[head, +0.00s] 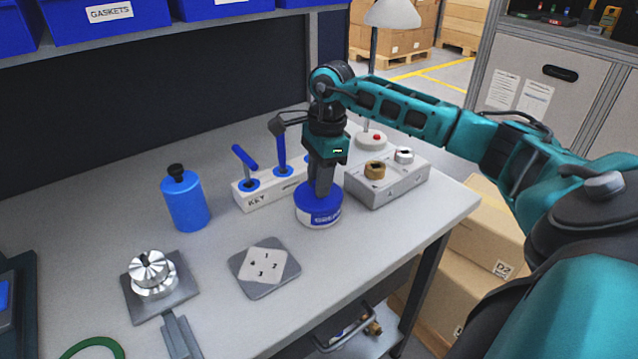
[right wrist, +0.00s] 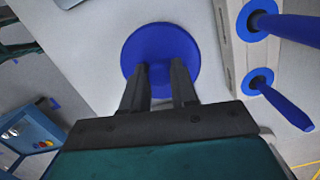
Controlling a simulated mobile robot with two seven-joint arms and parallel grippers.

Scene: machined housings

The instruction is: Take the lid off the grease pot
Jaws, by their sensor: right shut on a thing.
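The grease pot (head: 318,219) stands on the grey workbench, a white pot with a blue label reading partly "GREASE". Its round blue lid (head: 304,193) is on top of it, and the lid also shows from above in the right wrist view (right wrist: 160,47). My right gripper (head: 320,190) points down onto the lid from above. In the right wrist view its two fingers (right wrist: 160,88) are shut on the knob in the lid's middle. The knob is partly hidden between the fingers. My left gripper is not in view.
A white block marked "KEY" (head: 262,196) with blue-handled tools stands behind the pot. A grey block with fittings (head: 392,186) is close on the right. A blue bottle (head: 186,200), a numbered plate (head: 264,266) and a metal part (head: 150,275) are to the left.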

